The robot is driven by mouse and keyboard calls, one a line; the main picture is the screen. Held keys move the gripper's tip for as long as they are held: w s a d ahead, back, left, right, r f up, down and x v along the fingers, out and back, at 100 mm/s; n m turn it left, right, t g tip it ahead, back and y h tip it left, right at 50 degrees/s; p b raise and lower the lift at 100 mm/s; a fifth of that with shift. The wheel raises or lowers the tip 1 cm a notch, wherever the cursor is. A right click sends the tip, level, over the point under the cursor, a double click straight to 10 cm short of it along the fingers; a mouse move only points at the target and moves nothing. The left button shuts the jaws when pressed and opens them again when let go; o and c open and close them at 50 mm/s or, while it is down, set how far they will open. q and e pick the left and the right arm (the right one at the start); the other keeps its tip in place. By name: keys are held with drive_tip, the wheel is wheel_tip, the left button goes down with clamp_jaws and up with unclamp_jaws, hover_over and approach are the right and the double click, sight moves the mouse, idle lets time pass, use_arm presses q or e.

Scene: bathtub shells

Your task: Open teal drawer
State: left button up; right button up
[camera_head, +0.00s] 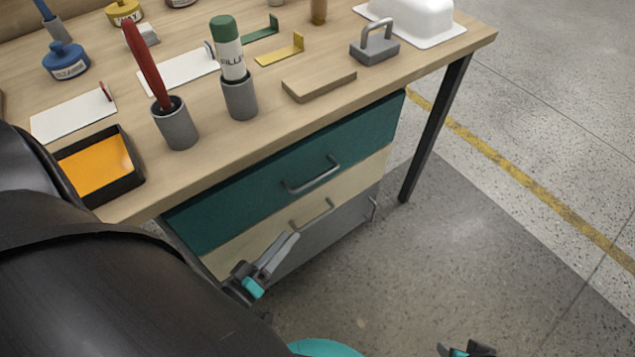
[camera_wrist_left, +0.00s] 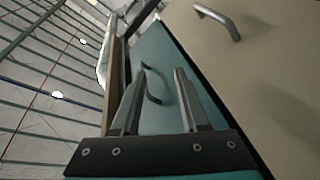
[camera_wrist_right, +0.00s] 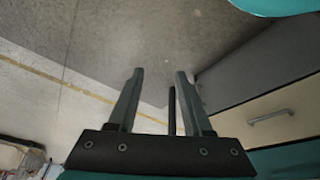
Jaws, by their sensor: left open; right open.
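The teal drawer (camera_head: 290,175) is the top drawer under the workbench and looks closed, with a grey bar handle (camera_head: 313,176) on its front. My left gripper (camera_head: 282,250) is open and empty, below and in front of the teal drawer, near the cream drawer's handle in the picture. In the left wrist view the teal drawer (camera_wrist_left: 165,62) lies ahead, with its handle (camera_wrist_left: 152,85) seen between the open fingers (camera_wrist_left: 157,88) and beyond them. My right gripper (camera_wrist_right: 160,88) is open and empty, facing the floor and bench leg. It shows only slightly at the head view's bottom edge.
A cream drawer (camera_head: 347,186) and a grey drawer (camera_head: 340,228) sit below the teal one. The wooden bench top (camera_head: 215,160) carries cups, an orange tray (camera_head: 136,190), a wooden block (camera_head: 318,85) and other items. A black leg (camera_head: 436,130) stands at right. Floor in front is clear.

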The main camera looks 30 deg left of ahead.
sight(319, 176)
use_arm(q)
drive_tip(key=w+r+b, duration=0.1)
drive_tip(key=w+r, duration=0.1)
drive_tip(key=w, duration=0.2)
drive_tip(key=w+r+n+t+b, duration=0.1)
drive_tip(key=w+r, duration=0.1)
drive_tip(key=w, duration=0.2)
drive_tip(key=w+r+n+t+b, duration=0.1)
drive_tip(key=w+r, duration=0.1)
drive_tip(key=w, duration=0.2)
drive_tip(key=shift+w+r+y, duration=0.25)
drive_tip(key=shift+w+y, duration=0.05)
drive_tip(key=shift+w, duration=0.05)
drive_tip(key=shift+w+r, duration=0.2)
drive_tip(key=shift+w, duration=0.6)
use_arm(e)
wheel_tip(319, 176, up, 7)
drive_tip(key=a+t, duration=0.1)
drive_tip(key=t, duration=0.1)
drive_tip(key=shift+w+a+r+y, duration=0.15)
drive_tip(key=shift+w+a+y, duration=0.15)
drive_tip(key=shift+w, duration=0.05)
use_arm(q)
drive_tip(key=shift+c, duration=0.2)
clamp_jaws()
